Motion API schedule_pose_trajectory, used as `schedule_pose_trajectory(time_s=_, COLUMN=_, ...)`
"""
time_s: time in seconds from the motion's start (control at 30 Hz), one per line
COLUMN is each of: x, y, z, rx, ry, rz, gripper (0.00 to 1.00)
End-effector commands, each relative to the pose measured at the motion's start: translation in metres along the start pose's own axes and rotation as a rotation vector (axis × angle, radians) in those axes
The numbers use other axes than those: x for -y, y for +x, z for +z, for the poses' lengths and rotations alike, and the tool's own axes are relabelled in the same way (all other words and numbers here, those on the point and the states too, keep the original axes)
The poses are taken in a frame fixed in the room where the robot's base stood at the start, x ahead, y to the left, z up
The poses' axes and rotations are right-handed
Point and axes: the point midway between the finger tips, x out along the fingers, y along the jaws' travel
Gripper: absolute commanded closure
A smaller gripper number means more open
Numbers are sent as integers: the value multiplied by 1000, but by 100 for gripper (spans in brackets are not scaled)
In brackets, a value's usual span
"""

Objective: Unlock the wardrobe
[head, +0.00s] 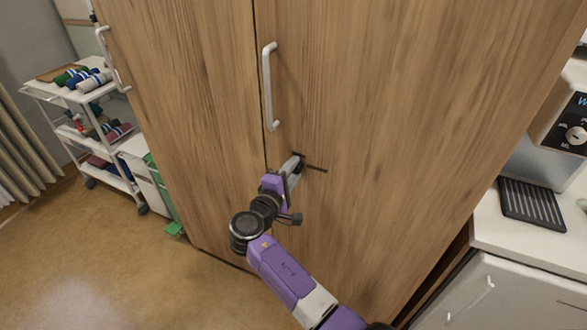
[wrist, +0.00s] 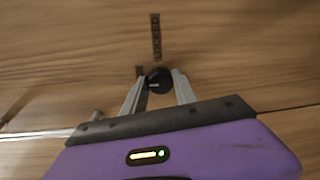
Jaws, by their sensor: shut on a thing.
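The wooden wardrobe (head: 385,120) stands in front of me with its doors closed. Its right door carries a white vertical handle (head: 268,87). Below the handle is a small black round knob (wrist: 159,80) with a short pale mark. A dark label (wrist: 156,37) beside the knob appears to read "LOCKED". A second dark mark (wrist: 15,106) lies to the left in the wrist view. My gripper (wrist: 159,75) is shut on the knob, one finger on each side. In the head view my gripper (head: 298,164) hides most of the knob.
A white trolley (head: 62,93) with rolled cloths stands at the left, with a white bin (head: 145,180) beside it. A white counter (head: 495,225) with a black grooved mat (head: 531,204) stands close at the right. The floor (head: 110,265) at the front left is clear.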

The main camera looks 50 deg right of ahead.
Motion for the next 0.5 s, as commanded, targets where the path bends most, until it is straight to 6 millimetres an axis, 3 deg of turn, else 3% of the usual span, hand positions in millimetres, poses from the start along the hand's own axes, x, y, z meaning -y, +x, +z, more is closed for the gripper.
schedule_pose_trajectory(time_s=0.47, x=1, y=-1, z=-1, rx=-2, ry=-16, rz=0, gripper=100)
schedule_pose_trajectory(time_s=0.5, x=1, y=-1, z=-1, rx=-2, ry=-16, rz=-1, gripper=64)
